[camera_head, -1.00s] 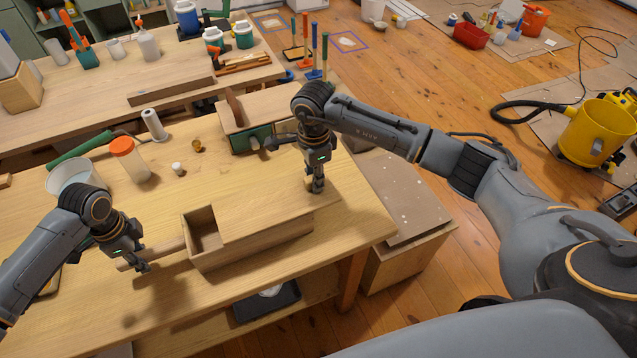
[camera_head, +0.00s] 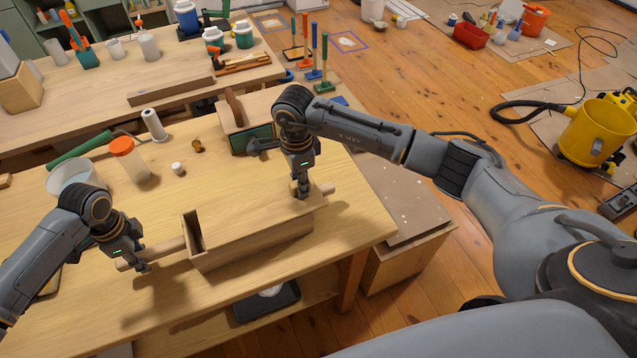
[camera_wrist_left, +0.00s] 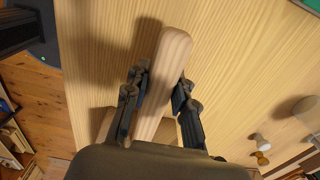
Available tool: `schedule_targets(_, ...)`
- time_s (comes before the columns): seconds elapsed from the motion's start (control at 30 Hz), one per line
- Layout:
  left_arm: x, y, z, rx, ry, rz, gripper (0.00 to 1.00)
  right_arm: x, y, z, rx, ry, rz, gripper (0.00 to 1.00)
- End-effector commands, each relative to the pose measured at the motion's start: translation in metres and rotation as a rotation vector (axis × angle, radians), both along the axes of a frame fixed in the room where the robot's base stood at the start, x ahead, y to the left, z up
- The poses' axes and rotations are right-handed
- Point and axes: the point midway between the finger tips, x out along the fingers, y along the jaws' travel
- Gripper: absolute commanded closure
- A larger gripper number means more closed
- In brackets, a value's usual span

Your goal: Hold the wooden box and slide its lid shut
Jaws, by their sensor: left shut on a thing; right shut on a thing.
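The wooden box (camera_head: 255,245) sits on the near workbench, with a bar handle at each end. Its flat lid (camera_head: 245,212) covers most of the top; a narrow dark opening (camera_head: 196,230) shows at the left end. My left gripper (camera_head: 141,264) is shut on the box's left handle (camera_head: 172,247); the left wrist view shows this handle (camera_wrist_left: 166,75) between both fingers. My right gripper (camera_head: 302,191) is shut at the lid's right end; the part it grips is hidden by its fingers. The right handle (camera_head: 328,188) sticks out just beyond it.
The bench (camera_head: 345,225) is clear right of the box.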

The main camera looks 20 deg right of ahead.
Motion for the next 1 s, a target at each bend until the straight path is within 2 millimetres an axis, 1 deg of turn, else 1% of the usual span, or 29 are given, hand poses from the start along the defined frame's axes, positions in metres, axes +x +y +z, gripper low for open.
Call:
schedule_targets(0.03,-0.001,-0.002,0.000,-0.003,0.001,-0.004,1.00,0.001,0.004,0.001,0.004,-0.003,0.000,0.99)
schedule_targets(0.3,-0.001,-0.002,0.000,-0.003,0.001,-0.004,1.00,0.000,0.014,0.001,0.003,-0.002,0.000,0.99)
schedule_targets(0.77,-0.001,-0.002,0.000,-0.003,0.001,-0.004,1.00,0.000,0.016,0.001,0.002,-0.002,0.000,0.99)
schedule_targets(1.0,-0.001,-0.002,0.000,-0.002,0.001,-0.004,1.00,0.000,0.024,0.001,0.003,-0.003,-0.001,0.99)
